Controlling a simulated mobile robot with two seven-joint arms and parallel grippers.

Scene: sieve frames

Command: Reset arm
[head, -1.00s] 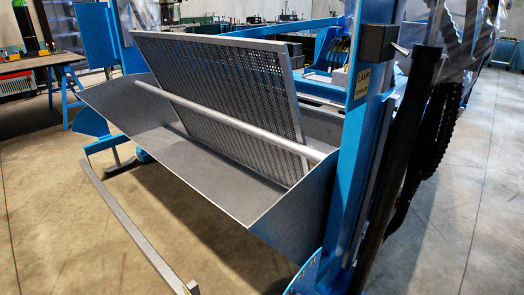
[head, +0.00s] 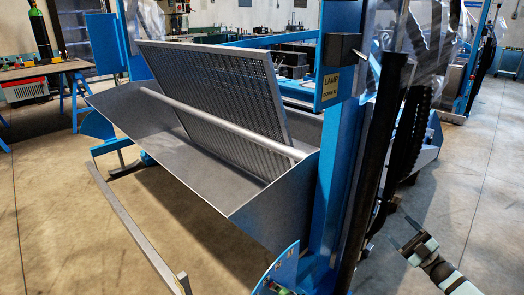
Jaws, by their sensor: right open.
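My right gripper (head: 408,236) shows at the lower right of the head view, with its arm coming in from the bottom right corner. Its fingers are apart and nothing shows between them. It is to the right of the blue machine post and appears clear of it, over the concrete floor. My left gripper is out of view. A perforated sieve frame (head: 215,95) stands tilted inside a grey metal trough (head: 190,175), behind a round grey bar (head: 215,122) that spans the trough.
A blue post (head: 337,160) with a yellow label (head: 330,85) stands at the trough's right end. A grey rail (head: 130,225) runs low in front of the trough. A workbench (head: 45,70) stands at the far left. Open floor (head: 470,190) lies on the right.

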